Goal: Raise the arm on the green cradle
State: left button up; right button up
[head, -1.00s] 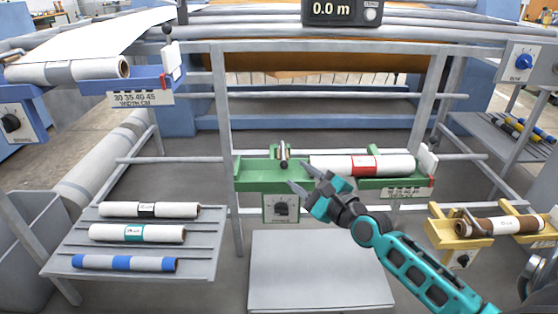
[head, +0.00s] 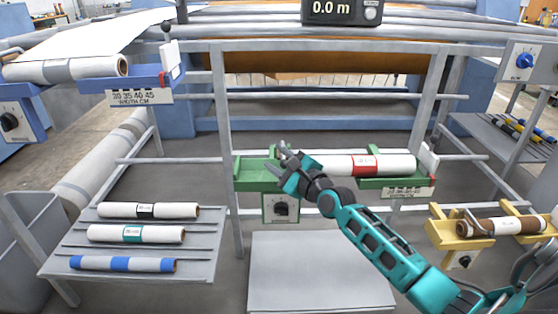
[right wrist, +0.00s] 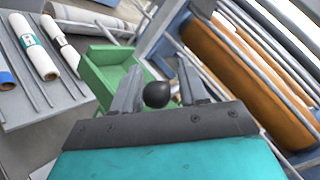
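The green cradle (head: 250,174) sits on the frame in the middle of the head view, with a white roll with a red band (head: 390,165) at its right. My right gripper (head: 276,160) reaches over the cradle's left part and hides most of its arm there. In the right wrist view the arm's black ball knob (right wrist: 157,94) shows between the two fingers of my right gripper (right wrist: 158,75). The fingers are apart, with a gap visible at least on the right of the knob. The green cradle also shows beyond them (right wrist: 112,72). My left gripper is not in view.
A grey rack (head: 200,262) with several rolls stands at the left. A blue cradle (head: 145,82) is at the upper left, a yellow cradle (head: 455,228) at the right. A dial box (head: 281,208) hangs below the green cradle. A bare grey platform (head: 318,268) lies below.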

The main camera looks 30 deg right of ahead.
grip_shut()
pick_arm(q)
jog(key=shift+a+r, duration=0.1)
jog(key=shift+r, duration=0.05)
pick_arm(e)
jog(key=shift+r, duration=0.1)
